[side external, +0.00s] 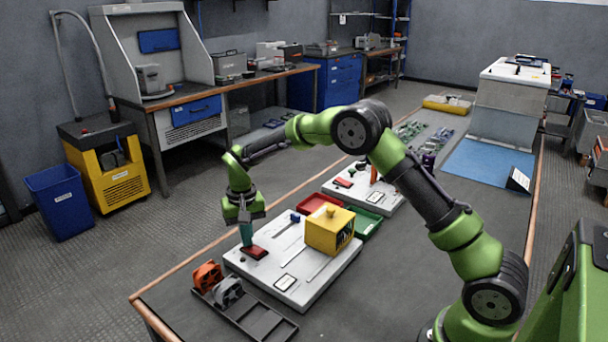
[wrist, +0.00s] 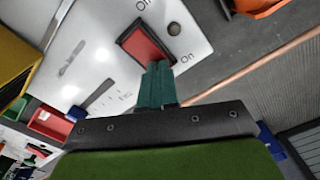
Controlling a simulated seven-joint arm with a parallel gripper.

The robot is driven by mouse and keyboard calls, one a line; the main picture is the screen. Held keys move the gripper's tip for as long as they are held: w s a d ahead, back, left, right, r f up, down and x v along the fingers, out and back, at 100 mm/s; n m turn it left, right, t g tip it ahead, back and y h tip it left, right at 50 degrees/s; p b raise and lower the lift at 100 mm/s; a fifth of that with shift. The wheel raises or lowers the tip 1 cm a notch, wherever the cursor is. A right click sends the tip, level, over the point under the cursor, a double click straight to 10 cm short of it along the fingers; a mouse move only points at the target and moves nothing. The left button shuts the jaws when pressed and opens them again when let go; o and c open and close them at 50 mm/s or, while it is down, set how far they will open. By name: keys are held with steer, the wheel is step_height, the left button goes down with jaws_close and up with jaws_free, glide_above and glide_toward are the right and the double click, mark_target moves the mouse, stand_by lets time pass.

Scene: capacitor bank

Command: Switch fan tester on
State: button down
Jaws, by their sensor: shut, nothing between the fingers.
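The fan tester is a white panel (side external: 310,283) on the table with a yellow box (side external: 325,235) on top. Its red rocker switch (side external: 254,252) lies at the panel's left end. In the wrist view the red switch (wrist: 143,42) sits in a dark frame, with the "On" label (wrist: 187,58) near its lower right end and another label, partly cut off, near its upper end. My gripper (side external: 246,236) points down with teal fingers together and empty. The fingertips (wrist: 158,68) are at the switch's lower, "On" end. I cannot tell whether they touch it.
A dark tray (side external: 255,318) with orange (side external: 207,276) and grey (side external: 228,291) parts stands in front of the panel. Red (side external: 313,202) and green (side external: 367,222) bins and a second white panel (side external: 378,200) stand behind.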

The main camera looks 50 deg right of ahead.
steer(key=shift+f, duration=0.15)
steer(key=shift+r, duration=3.55)
steer(key=shift+w, duration=0.1)
steer(key=shift+s+a+f+n, duration=0.15)
steer(key=shift+s+f, duration=0.15)
steer(key=shift+s, duration=0.15)
steer(key=shift+s+f+n, duration=0.15)
steer(key=shift+s+f, duration=0.15)
steer(key=shift+s, duration=0.15)
steer(key=s+r+t, duration=0.2)
steer(key=s+r, duration=0.3)
steer(key=s, duration=0.4)
steer(key=s+a+r+n+t+y, duration=0.1)
steer(key=s+r, duration=0.3)
steer(key=s, duration=0.5)
steer(key=s+r+t+y, duration=0.1)
steer(key=s+r+t, duration=0.3)
steer(key=s, duration=0.5)
steer(key=shift+a+r, duration=0.25)
steer(key=shift+r, duration=0.55)
